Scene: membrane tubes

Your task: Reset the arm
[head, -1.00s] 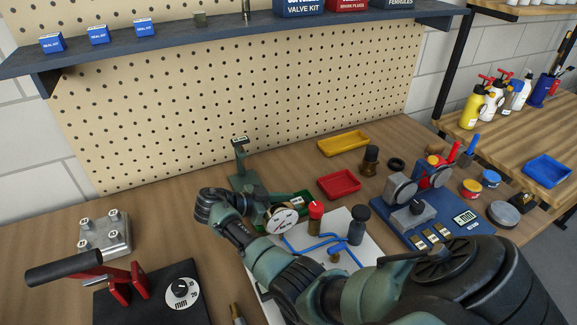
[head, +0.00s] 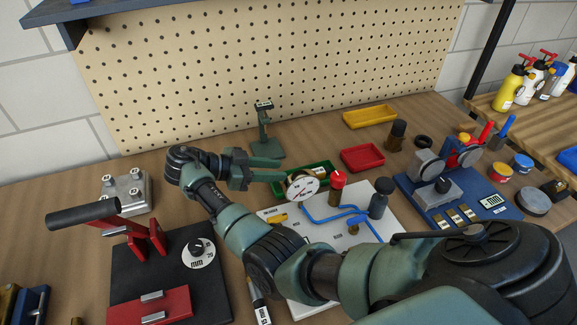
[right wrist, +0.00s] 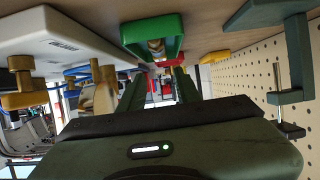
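My right arm crosses the head view from the lower right and bends at the wrist. My right gripper (head: 284,170) points right, above the bench, left of the round white gauge (head: 302,187) and the green tray (head: 328,186). In the right wrist view, its two dark green fingers (right wrist: 160,90) stand apart with nothing visible held between them. The green tray (right wrist: 152,36) also shows there beyond the fingertips, with the view turned over. My left gripper is not in view.
A white board (head: 290,222) with blue tubing lies under and beside my arm. A red-handled press (head: 150,240) stands at left and a green stand (head: 266,140) behind the gripper. Red (head: 362,158) and yellow (head: 370,117) trays and a blue fixture (head: 440,205) lie right.

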